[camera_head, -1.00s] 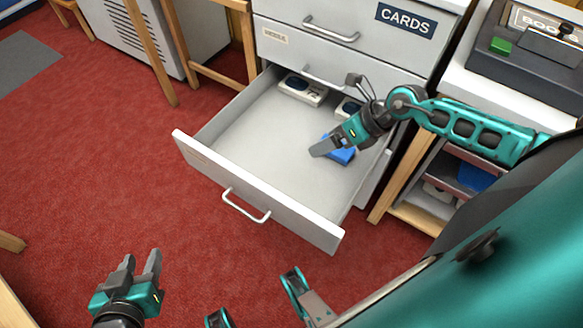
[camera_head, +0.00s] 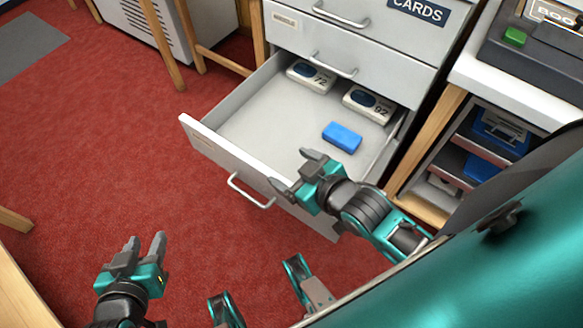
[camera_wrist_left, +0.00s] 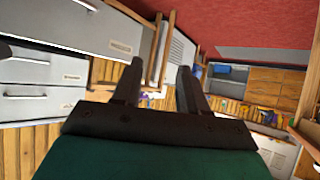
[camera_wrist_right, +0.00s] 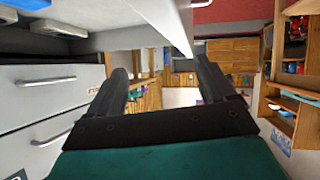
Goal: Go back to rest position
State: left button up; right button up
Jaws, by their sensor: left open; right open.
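My right gripper (camera_head: 296,172) is open and empty in the head view, over the front right part of the open drawer (camera_head: 262,115). Its fingers also show apart and empty in the right wrist view (camera_wrist_right: 160,85). My left gripper (camera_head: 146,243) is open and empty at the lower left of the head view, above the red floor. Its fingers are apart in the left wrist view (camera_wrist_left: 158,80). A blue block (camera_head: 342,137) lies on the drawer floor, apart from the right gripper.
Two white boxes with dark blue ovals, one left (camera_head: 311,76) and one right (camera_head: 368,104), lie at the drawer's back. The drawer's front panel (camera_head: 225,150) juts out over the floor. A shelf unit (camera_head: 455,140) stands at right.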

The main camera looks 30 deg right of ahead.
jog(key=shift+s+a+f+m+g, duration=0.45)
jog(key=shift+s+a+m, duration=0.25)
jog(key=shift+s, duration=0.1)
jog(key=r+p, duration=0.1)
jog(key=p, duration=0.1)
jog(key=r+p, duration=0.2)
jog(key=d+r+p, duration=0.1)
jog(key=p, duration=0.1)
jog(key=shift+s+d+r, duration=0.1)
jog(key=shift+s+r, duration=0.1)
jog(key=shift+s, duration=0.05)
pick_arm(q)
notch_tip(320, 180, up, 7)
jog(key=s+a+y+p, duration=0.1)
jog(key=a+p, duration=0.1)
jog(key=p, duration=0.3)
jog(key=shift+s+a+r+p, duration=0.2)
jog(key=shift+a+p, duration=0.1)
jog(key=shift+a, duration=0.1)
pick_arm(e)
jog(key=r, duration=0.1)
jog(key=d+r, duration=0.1)
jog(key=s+r, duration=0.1)
jog(key=shift+d+h, duration=0.3)
jog(key=shift+d, duration=0.05)
